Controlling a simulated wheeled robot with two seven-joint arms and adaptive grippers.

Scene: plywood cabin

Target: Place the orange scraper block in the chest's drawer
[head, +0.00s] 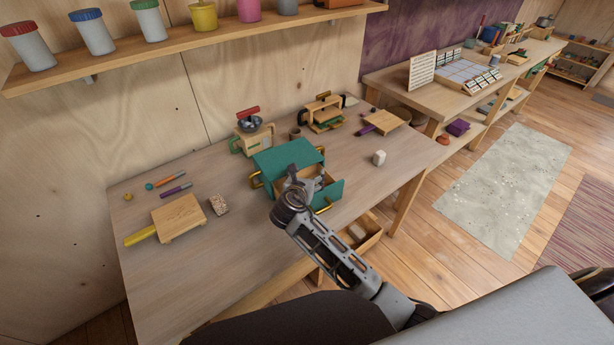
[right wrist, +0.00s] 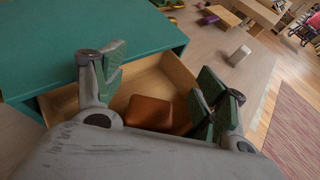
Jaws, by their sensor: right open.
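The teal chest (head: 280,157) stands on the table with its drawer (head: 334,193) pulled open. In the right wrist view the chest (right wrist: 90,40) is at upper left and the wooden inside of the drawer (right wrist: 176,75) shows. The orange scraper block (right wrist: 148,112) is inside the drawer, partly hidden by my gripper's body. My right gripper (head: 298,180) is over the drawer. In the right wrist view its fingers (right wrist: 158,88) are spread wide, with the block between and below them, and no grip on it shows. The block cannot be made out in the head view. My left gripper is not in view.
A white block (head: 379,157) stands right of the chest. A wooden board (head: 180,217), a speckled block (head: 218,205) and crayon-like sticks lie at left. A stand with a bowl (head: 252,133) is behind the chest. A shelf with jars (head: 200,42) hangs above.

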